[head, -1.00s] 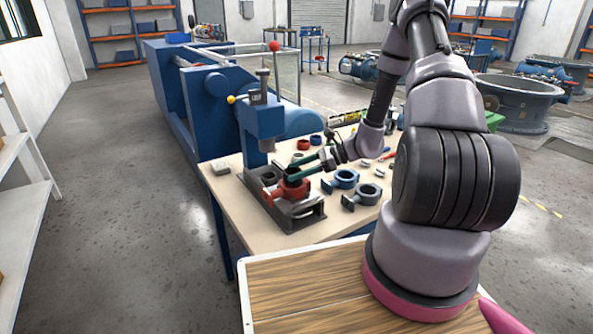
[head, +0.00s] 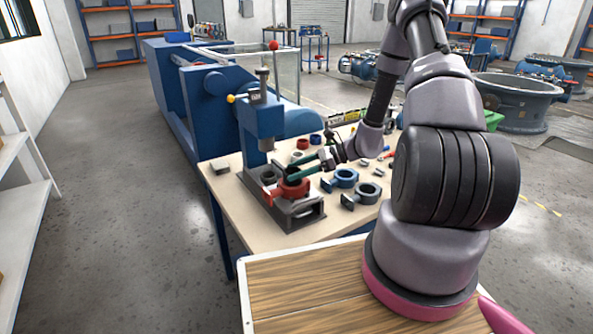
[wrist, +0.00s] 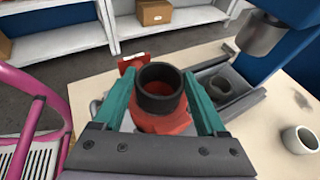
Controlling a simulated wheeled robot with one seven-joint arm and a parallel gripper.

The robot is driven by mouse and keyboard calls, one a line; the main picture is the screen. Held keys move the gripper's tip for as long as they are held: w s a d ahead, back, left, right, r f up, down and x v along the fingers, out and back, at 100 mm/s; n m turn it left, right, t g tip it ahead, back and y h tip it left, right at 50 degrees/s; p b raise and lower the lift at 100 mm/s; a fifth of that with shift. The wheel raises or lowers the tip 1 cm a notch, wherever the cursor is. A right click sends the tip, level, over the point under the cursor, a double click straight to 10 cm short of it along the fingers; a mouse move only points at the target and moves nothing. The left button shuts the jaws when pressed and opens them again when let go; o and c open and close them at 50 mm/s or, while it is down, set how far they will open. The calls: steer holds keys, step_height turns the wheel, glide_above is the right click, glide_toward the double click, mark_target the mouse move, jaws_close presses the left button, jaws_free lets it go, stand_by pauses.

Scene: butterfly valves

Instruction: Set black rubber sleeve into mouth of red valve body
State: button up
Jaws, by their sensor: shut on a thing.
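The black rubber sleeve (wrist: 160,88) is a short open tube, upright between the teal fingers of my gripper (wrist: 163,97) in the wrist view. My gripper is shut on its sides. The red valve body (wrist: 165,123) is directly below the sleeve, and its red interior shows through the bore. The sleeve's lower end meets or overlaps the red mouth, but I cannot tell how deep it sits. In the head view the red valve body (head: 291,190) sits in a grey fixture (head: 301,217), with my gripper (head: 293,172) just above it.
The blue press (head: 262,122) has its ram (wrist: 262,36) over a grey cradle (wrist: 243,100) beside the red body. A pale ring (wrist: 300,140) lies nearby.

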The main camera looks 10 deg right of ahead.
steer(key=shift+f, duration=0.6)
stand_by(0.5)
steer(key=o, duration=1.3)
steer(key=shift+r, duration=3.55)
steer(key=s+d+r+n+t+h, duration=0.1)
steer(key=s+r+n+h, duration=0.2)
steer(key=r, duration=0.8)
steer(key=s+d+r+n+t+h, duration=0.2)
steer(key=s+r+n+h, duration=0.2)
steer(key=s+r+n, duration=0.3)
steer(key=s+d+r+n+t+h, duration=0.1)
steer(key=s+r+n+h, duration=0.3)
steer(key=s+r, duration=0.8)
steer(key=shift+d+r+n, duration=0.15)
steer(key=shift+r+n, duration=0.4)
steer(key=shift+r, duration=0.1)
steer(key=shift+d+r+n, duration=0.15)
steer(key=shift+r+n, duration=0.4)
steer(key=shift+r, duration=0.1)
